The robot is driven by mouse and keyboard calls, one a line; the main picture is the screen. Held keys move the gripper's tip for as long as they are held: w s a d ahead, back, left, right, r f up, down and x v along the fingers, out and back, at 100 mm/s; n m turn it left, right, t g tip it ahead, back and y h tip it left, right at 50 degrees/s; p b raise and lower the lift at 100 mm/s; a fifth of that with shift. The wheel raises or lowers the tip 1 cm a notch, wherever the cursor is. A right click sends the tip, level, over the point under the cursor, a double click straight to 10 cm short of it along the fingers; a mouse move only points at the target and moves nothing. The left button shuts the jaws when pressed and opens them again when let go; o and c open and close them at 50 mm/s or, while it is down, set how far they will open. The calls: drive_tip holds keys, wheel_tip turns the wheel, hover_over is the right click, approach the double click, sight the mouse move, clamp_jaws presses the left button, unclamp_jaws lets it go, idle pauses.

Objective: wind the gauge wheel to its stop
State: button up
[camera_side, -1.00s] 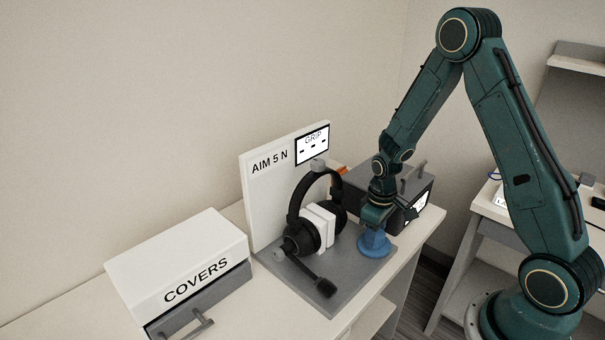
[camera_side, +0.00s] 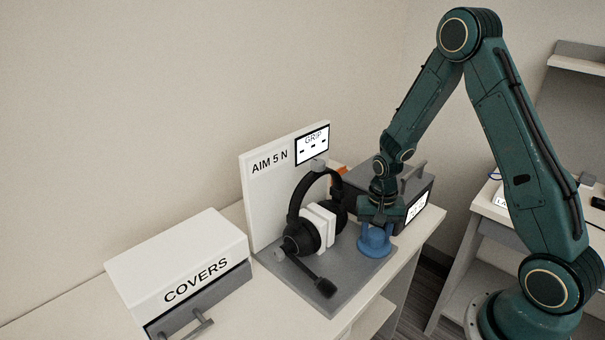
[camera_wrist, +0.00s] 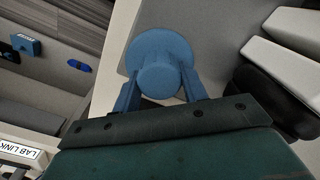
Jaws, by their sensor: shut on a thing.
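The gauge wheel (camera_side: 375,246) is a blue round piece with a flared base at the right side of the grey base plate. In the wrist view, the wheel (camera_wrist: 160,48) shows as a blue disc with a narrower hub. My gripper (camera_side: 377,226) points down over it and is shut on it. In the wrist view, the blue fingers of my gripper (camera_wrist: 163,84) sit on either side of the hub. A stop on the wheel cannot be made out.
A black headset (camera_side: 296,215) with a microphone boom stands left of my gripper, white blocks between its ear cups. A grey box (camera_side: 408,180) with a handle stands close behind my gripper. A white COVERS box (camera_side: 180,258) is at the left. The bench's right edge is near the wheel.

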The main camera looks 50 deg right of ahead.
sight(376, 232)
drive_tip(key=m, duration=0.4)
drive_tip(key=shift+m, duration=0.3)
idle(0.4)
drive_tip(key=o, duration=1)
drive_tip(key=shift+c, duration=0.2)
drive_tip(key=shift+r, duration=0.2)
wheel_tip(376, 232, up, 14)
drive_tip(key=shift+f, duration=0.25)
